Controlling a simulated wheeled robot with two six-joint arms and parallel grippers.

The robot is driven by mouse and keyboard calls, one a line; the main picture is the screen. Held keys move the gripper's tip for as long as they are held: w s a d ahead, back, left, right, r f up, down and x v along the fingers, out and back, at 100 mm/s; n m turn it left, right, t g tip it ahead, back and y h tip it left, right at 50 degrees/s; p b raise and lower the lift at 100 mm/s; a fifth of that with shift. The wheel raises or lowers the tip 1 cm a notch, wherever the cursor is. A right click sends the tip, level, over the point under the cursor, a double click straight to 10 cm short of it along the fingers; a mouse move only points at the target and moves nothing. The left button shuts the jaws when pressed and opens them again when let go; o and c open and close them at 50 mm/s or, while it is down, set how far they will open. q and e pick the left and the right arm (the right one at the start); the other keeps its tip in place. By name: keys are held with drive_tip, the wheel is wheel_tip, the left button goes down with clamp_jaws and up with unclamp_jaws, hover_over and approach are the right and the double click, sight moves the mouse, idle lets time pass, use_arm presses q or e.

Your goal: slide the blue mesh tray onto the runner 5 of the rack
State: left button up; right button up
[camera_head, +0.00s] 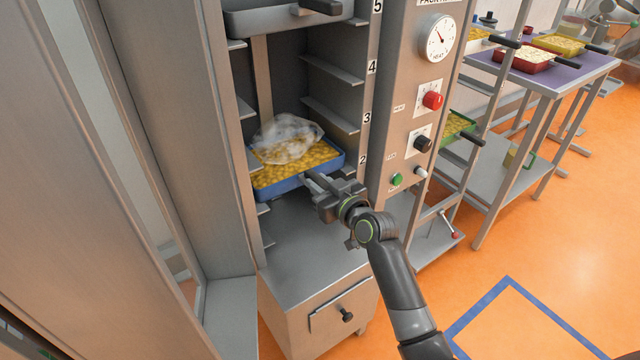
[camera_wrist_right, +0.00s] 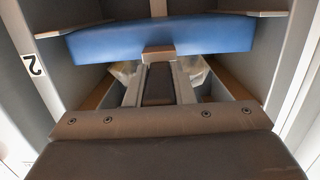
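The blue tray (camera_head: 298,180), filled with yellow pieces, is inside the rack at about the height of label 2. A whitish translucent mass (camera_head: 287,138) shows over it; I cannot tell what it is. My right gripper (camera_head: 318,186) is at the tray's front, its fingers around the handle. In the right wrist view the dark handle (camera_wrist_right: 158,85) lies between the fingers, below the blue tray wall (camera_wrist_right: 160,40). Label 5 (camera_head: 378,6) is at the top of the rack's right post, beside a grey tray (camera_head: 285,18) with a black handle. My left gripper is not in view.
Side runners (camera_head: 330,113) line the rack, with open space between the blue tray and the grey tray. A control panel with a gauge (camera_head: 438,38) and red button (camera_head: 432,100) stands right of the opening. A drawer cabinet (camera_head: 318,285) is below.

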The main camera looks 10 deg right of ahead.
clamp_jaws()
drive_tip(key=shift+r, duration=0.15)
drive_tip(key=shift+r, duration=0.15)
drive_tip(key=shift+r+p, duration=0.45)
drive_tip(key=shift+p, duration=0.1)
